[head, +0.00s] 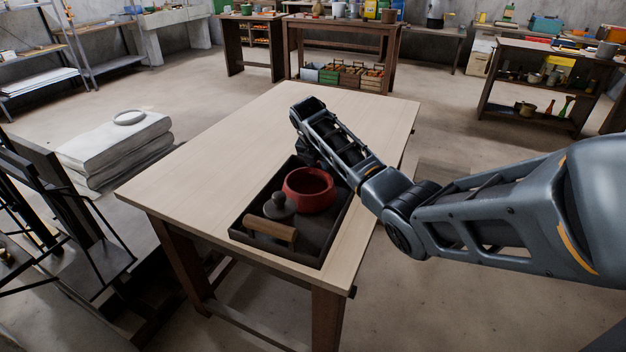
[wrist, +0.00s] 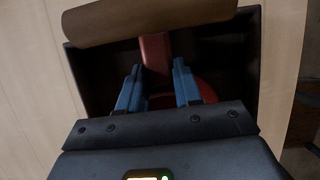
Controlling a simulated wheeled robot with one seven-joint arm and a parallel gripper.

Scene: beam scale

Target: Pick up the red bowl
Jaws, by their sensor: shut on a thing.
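The red bowl (head: 309,190) sits upright in the dark tray (head: 245,240) on the table, toward the tray's far end. My gripper (head: 308,157) reaches down at the bowl's far side, partly hidden by my own arm. In the wrist view, the blue fingers of my gripper (wrist: 157,80) are shut on a red part of the bowl (wrist: 155,52). More red shows beside and below the fingers. The fingers and the dark hand hide most of the bowl in the wrist view. I cannot see any clear gap under the bowl.
A grey knobbed piece (head: 279,206) stands beside the bowl in the tray. A tan wooden cylinder (head: 270,228) lies near the tray's front; a tan cylinder (wrist: 150,20) also crosses the wrist view's top. The table (head: 210,150) is clear to the left and behind.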

